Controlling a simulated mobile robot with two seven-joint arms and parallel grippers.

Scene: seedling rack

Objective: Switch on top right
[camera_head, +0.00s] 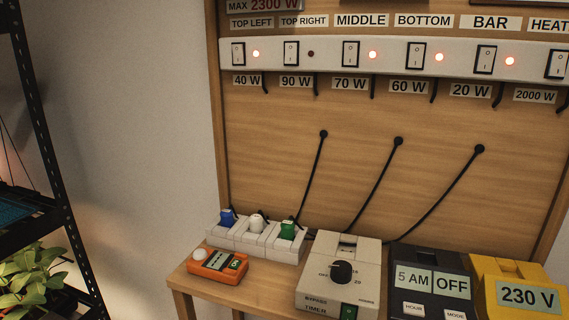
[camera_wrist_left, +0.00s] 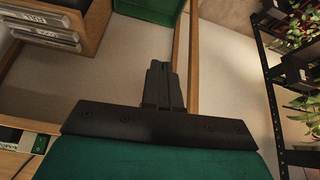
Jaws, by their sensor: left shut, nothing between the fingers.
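The top right switch (camera_head: 291,53) is a white rocker in a black frame on the long white switch strip (camera_head: 330,57). It sits under the "TOP RIGHT" label (camera_head: 304,21) and above a "90 W" label (camera_head: 295,82). The small lamp (camera_head: 311,54) beside it is dark. The lamps by the top left, middle, bottom and bar switches glow red. My left gripper (camera_wrist_left: 158,66) shows in the left wrist view, shut and empty, away from any switch. Neither gripper shows in the head view.
Below the strip, a wooden shelf (camera_head: 181,286) holds a white socket block (camera_head: 252,252) with plugs, an orange meter (camera_head: 218,264), a beige timer (camera_head: 338,278), a black timer (camera_head: 430,284) and a yellow box (camera_head: 518,290). A plant rack (camera_head: 48,150) stands at left. Black cables hang across the board.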

